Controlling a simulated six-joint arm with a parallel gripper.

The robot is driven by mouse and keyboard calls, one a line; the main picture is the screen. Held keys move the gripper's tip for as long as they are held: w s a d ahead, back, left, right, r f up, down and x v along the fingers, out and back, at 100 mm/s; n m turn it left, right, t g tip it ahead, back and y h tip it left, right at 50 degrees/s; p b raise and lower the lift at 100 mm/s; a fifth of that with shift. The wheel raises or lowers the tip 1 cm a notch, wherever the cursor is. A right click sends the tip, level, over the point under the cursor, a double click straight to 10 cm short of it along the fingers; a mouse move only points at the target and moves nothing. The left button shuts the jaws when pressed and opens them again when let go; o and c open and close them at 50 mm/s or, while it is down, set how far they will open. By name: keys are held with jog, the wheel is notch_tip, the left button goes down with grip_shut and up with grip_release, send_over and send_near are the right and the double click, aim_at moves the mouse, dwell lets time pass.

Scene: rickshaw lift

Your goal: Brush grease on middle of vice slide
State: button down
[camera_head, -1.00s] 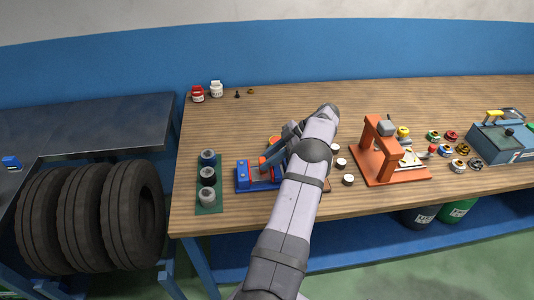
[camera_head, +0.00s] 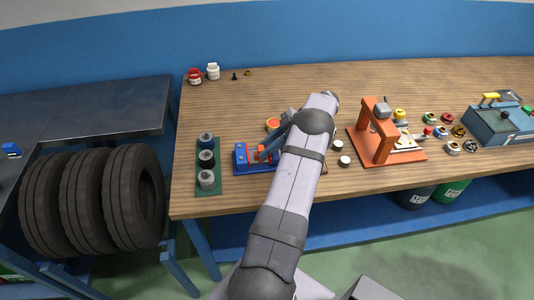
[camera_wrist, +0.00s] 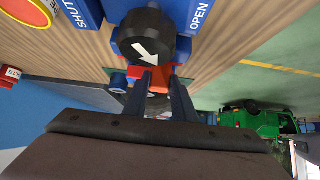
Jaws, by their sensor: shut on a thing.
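The vice, blue with orange-red parts, sits on the wooden bench (camera_head: 242,158). In the wrist view its blue body carries the words SHUT and OPEN (camera_wrist: 198,14). A black knob with a white arrow (camera_wrist: 150,36) is between those labels. My gripper (camera_wrist: 161,74) is low at the vice, just below the knob in the wrist view. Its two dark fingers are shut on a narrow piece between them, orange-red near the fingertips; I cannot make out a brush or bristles. An orange-rimmed round tub (camera_head: 273,125), perhaps the grease, stands behind the vice. My arm hides the vice's right part.
A green rack of rollers (camera_head: 207,180) stands left of the vice. Small white-topped cylinders (camera_head: 344,160) and an orange press (camera_head: 388,155) are to the right, with several small coloured reels beyond. Red and white jars (camera_head: 195,77) stand at the back left. The back middle is clear.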

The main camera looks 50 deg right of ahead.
jog(key=shift+w+d+f+b, duration=0.15)
jog(key=shift+w+d+b, duration=1.15)
jog(key=shift+b, duration=0.05)
jog(key=shift+w+a+r, duration=0.1)
jog(key=shift+w+r, duration=0.05)
jog(key=shift+r, duration=0.15)
jog(key=shift+w+a+f+p, duration=0.15)
jog(key=shift+w+a+p, duration=0.3)
jog(key=shift+a+p, duration=0.1)
jog(key=shift+s+a+p, duration=0.2)
jog(key=shift+s+p, duration=0.1)
jog(key=shift+p, duration=0.15)
jog(key=s+a+p, duration=0.4)
jog(key=shift+w+d+f, duration=0.15)
jog(key=shift+d+f, duration=0.05)
jog(key=shift+f, duration=0.1)
jog(key=w+d+b, duration=0.4)
jog(key=b, duration=0.1)
jog(key=shift+r, duration=0.15)
notch_tip(320, 180, up, 2)
jog(key=shift+w+d+r+p, duration=0.1)
jog(key=shift+w+r+p, duration=0.1)
jog(key=shift+p, duration=0.3)
jog(key=shift+s+r+p, duration=0.1)
jog(key=shift+r+p, duration=2.15)
jog(key=shift+r, duration=0.7)
